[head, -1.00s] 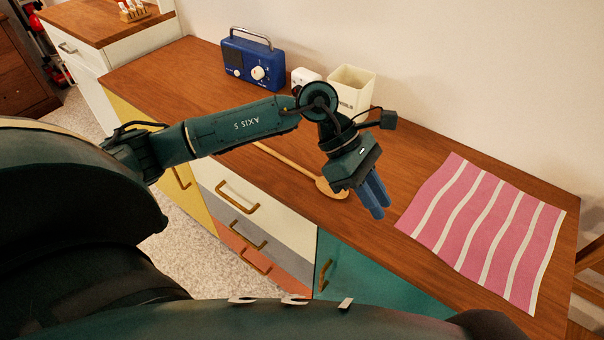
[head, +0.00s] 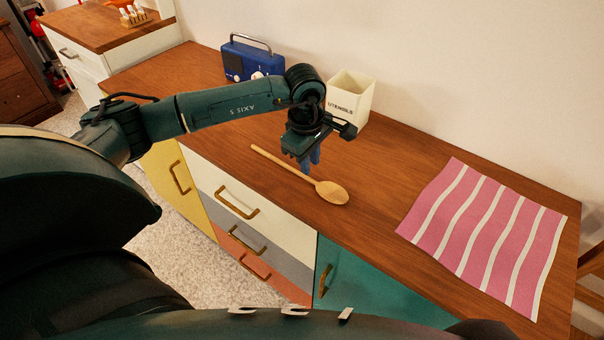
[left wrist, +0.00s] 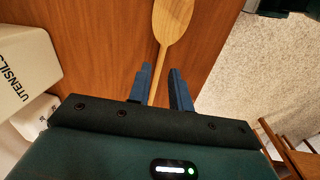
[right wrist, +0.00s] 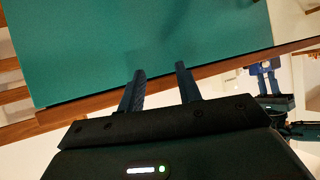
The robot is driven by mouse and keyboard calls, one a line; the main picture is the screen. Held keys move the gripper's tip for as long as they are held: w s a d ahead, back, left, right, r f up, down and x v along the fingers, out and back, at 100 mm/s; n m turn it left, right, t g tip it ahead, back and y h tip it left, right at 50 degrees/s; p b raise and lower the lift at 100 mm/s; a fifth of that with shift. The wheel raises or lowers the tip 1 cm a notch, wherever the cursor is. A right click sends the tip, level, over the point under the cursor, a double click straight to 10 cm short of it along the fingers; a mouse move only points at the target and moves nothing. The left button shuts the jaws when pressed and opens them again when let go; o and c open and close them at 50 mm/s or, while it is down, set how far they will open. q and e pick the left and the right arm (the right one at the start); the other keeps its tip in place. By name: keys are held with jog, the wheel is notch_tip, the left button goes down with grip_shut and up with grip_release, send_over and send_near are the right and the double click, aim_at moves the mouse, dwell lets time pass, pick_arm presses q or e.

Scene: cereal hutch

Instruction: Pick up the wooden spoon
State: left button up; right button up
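The wooden spoon (head: 333,192) lies on the brown wooden counter, its bowl toward the right and its handle pointing to the back left. My left gripper (head: 310,162) is over the handle near the bowl, pointing down. In the left wrist view, the spoon (left wrist: 174,20) runs into the gap between the two blue fingers of the left gripper (left wrist: 160,69). These fingers are apart and the handle looks unclamped. Their exact height above the counter is hard to tell. My right gripper (right wrist: 160,68) is open and empty, facing a teal panel (right wrist: 150,45).
A cream utensil holder (head: 350,97) and a blue radio (head: 240,62) stand along the back, close to my left arm. A pink striped cloth (head: 485,235) lies at the right. The counter between the spoon and the cloth is clear.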

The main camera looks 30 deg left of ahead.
aim_at(309, 177)
pick_arm(q)
jog(key=f, duration=0.5)
jog(key=shift+w+a+p, duration=0.2)
jog(key=shift+a+p, duration=0.1)
jog(key=shift+p, duration=0.05)
jog(key=shift+r, duration=0.1)
jog(key=shift+c, duration=0.5)
grip_shut()
